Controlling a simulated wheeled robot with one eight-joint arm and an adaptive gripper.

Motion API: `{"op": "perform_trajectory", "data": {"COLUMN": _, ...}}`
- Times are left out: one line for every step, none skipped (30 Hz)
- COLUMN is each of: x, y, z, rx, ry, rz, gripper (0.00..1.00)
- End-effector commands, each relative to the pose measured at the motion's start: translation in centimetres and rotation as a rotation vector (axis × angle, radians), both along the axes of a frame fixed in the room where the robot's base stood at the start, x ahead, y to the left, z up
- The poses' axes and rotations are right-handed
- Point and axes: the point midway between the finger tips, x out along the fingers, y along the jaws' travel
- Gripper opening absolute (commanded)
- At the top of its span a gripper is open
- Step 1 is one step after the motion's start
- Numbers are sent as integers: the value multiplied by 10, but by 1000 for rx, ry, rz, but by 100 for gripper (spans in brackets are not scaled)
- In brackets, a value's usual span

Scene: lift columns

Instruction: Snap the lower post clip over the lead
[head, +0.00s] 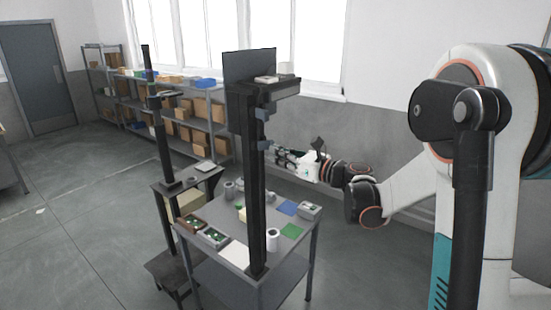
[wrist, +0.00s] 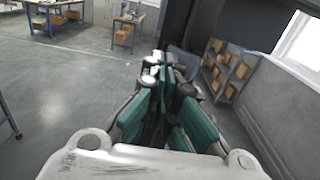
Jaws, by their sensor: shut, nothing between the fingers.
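A tall black post (head: 253,190) rises from the near edge of a grey table in the head view. Two small blue-grey clips sit on its right side, an upper clip (head: 262,114) and a lower clip (head: 262,145). I cannot make out the lead, or whether the lower clip is open or closed. My gripper (head: 277,154) is shut and empty, pointing left, with its tips close to the right of the post at about the lower clip's height; contact cannot be told. In the wrist view its teal-padded fingers (wrist: 162,62) meet in front of the dark post (wrist: 178,25).
The table (head: 228,247) carries trays, cylinders and coloured pads. A shelf with a dark screen (head: 249,66) tops the post. A second thinner post (head: 160,130) stands to the left. Shelving with boxes (head: 190,115) lines the back wall. Floor at left is open.

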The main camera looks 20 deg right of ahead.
Motion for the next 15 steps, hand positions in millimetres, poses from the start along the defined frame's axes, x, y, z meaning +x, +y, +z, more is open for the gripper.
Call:
{"op": "perform_trajectory", "data": {"x": 2, "y": -3, "z": 0, "rx": 0, "ry": 0, "rz": -1, "gripper": 0}}
{"op": "perform_trajectory", "data": {"x": 3, "y": -4, "z": 0, "rx": 0, "ry": 0, "rz": -1, "gripper": 0}}
{"op": "perform_trajectory", "data": {"x": 4, "y": -6, "z": 0, "rx": 0, "ry": 0, "rz": -1, "gripper": 0}}
{"op": "perform_trajectory", "data": {"x": 5, "y": -7, "z": 0, "rx": 0, "ry": 0, "rz": -1, "gripper": 0}}
{"op": "perform_trajectory", "data": {"x": 6, "y": -9, "z": 0, "rx": 0, "ry": 0, "rz": -1, "gripper": 0}}
{"op": "perform_trajectory", "data": {"x": 7, "y": -10, "z": 0, "rx": 0, "ry": 0, "rz": -1, "gripper": 0}}
{"op": "perform_trajectory", "data": {"x": 8, "y": -12, "z": 0, "rx": 0, "ry": 0, "rz": -1, "gripper": 0}}
{"op": "perform_trajectory", "data": {"x": 9, "y": -13, "z": 0, "rx": 0, "ry": 0, "rz": -2, "gripper": 0}}
{"op": "perform_trajectory", "data": {"x": 10, "y": -15, "z": 0, "rx": 0, "ry": 0, "rz": -2, "gripper": 0}}
{"op": "perform_trajectory", "data": {"x": 11, "y": -16, "z": 0, "rx": 0, "ry": 0, "rz": -2, "gripper": 0}}
{"op": "perform_trajectory", "data": {"x": 12, "y": -18, "z": 0, "rx": 0, "ry": 0, "rz": -1, "gripper": 0}}
{"op": "perform_trajectory", "data": {"x": 14, "y": -19, "z": 0, "rx": 0, "ry": 0, "rz": -1, "gripper": 0}}
{"op": "perform_trajectory", "data": {"x": 15, "y": -20, "z": 0, "rx": 0, "ry": 0, "rz": -1, "gripper": 0}}
{"op": "perform_trajectory", "data": {"x": 16, "y": -22, "z": 0, "rx": 0, "ry": 0, "rz": -1, "gripper": 0}}
{"op": "perform_trajectory", "data": {"x": 17, "y": -23, "z": 0, "rx": 0, "ry": 0, "rz": -1, "gripper": 0}}
